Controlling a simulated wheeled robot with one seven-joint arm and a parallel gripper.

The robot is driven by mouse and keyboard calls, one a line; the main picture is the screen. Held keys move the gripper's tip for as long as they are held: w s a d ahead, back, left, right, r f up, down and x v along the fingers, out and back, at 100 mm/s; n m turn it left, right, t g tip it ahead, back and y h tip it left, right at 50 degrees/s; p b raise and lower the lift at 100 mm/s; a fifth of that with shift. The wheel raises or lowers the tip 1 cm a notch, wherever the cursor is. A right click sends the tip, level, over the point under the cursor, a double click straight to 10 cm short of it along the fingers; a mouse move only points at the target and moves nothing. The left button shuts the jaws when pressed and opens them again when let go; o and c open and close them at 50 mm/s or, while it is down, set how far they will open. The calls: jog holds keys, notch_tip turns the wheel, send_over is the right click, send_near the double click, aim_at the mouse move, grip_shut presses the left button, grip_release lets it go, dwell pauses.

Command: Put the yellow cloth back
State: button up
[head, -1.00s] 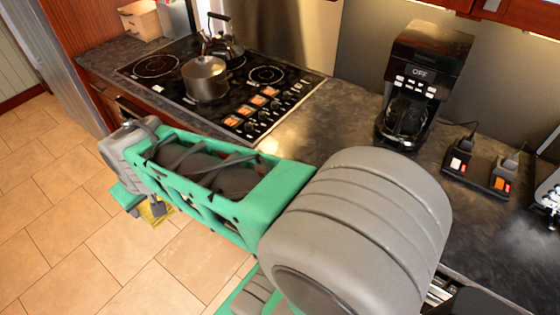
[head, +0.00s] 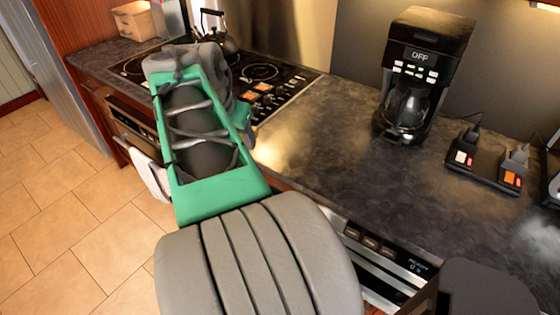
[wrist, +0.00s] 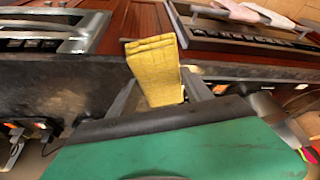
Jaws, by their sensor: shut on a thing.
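The yellow cloth (wrist: 154,72) is a folded block in the middle of the wrist view. My gripper (wrist: 158,88) is shut on it, with one finger on each side. The cloth's far end sticks out beyond the fingers, in line with the edge of the dark countertop (wrist: 60,95) and the red wood cabinet fronts. I cannot tell whether it touches the counter. In the head view my arm reaches toward the cooktop and hides the cloth and the fingertips.
The cooktop (head: 262,72) and kettle (head: 214,35) lie beyond my arm. A coffee maker (head: 420,75) and a plugged power block (head: 484,165) stand on the right. A towel (head: 152,178) hangs at the oven front. A microwave panel (head: 375,247) sits below the counter edge. The middle counter is clear.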

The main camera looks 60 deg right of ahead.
jog(key=s+d+m+g+b, duration=0.1)
jog(key=s+d+m+g, duration=0.1)
jog(key=s+d+m, duration=0.35)
jog(key=shift+n, duration=0.85)
jog(key=d+f, duration=0.3)
jog(key=d+f+p, duration=0.1)
jog(key=d+f, duration=0.2)
jog(key=d, duration=0.1)
jog(key=w+d+f, duration=0.1)
jog(key=d+f, duration=0.2)
jog(key=d, duration=0.1)
jog(key=shift+w+d+f, duration=0.1)
jog(key=shift+d+f, duration=0.05)
jog(key=shift+f, duration=0.2)
notch_tip(320, 180, down, 3)
jog(key=shift+d+r, duration=0.1)
jog(key=shift+d, duration=0.05)
jog(key=shift+f, duration=0.45)
jog(key=o, duration=1.5)
jog(key=shift+c, duration=0.2)
